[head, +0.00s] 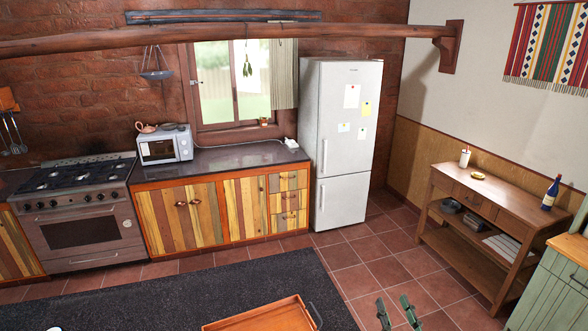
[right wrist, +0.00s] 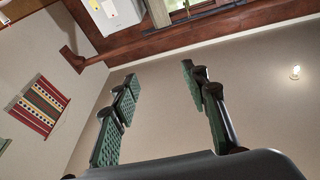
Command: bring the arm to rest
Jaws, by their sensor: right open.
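My right gripper (head: 397,304) shows at the bottom edge of the head view, right of centre, with its two green padded fingers apart. In the right wrist view the same gripper (right wrist: 158,74) points up towards the bare wall and ceiling beam, with nothing between its fingers. It touches nothing that I can see. My left gripper is not in the head view.
An orange wooden tray (head: 262,318) lies at the bottom centre, left of my right gripper. A wooden side table (head: 496,201) with a bottle (head: 550,194) stands right; a green cabinet (head: 548,294) is nearer. Tiled floor (head: 385,268) lies clear before the fridge (head: 343,145).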

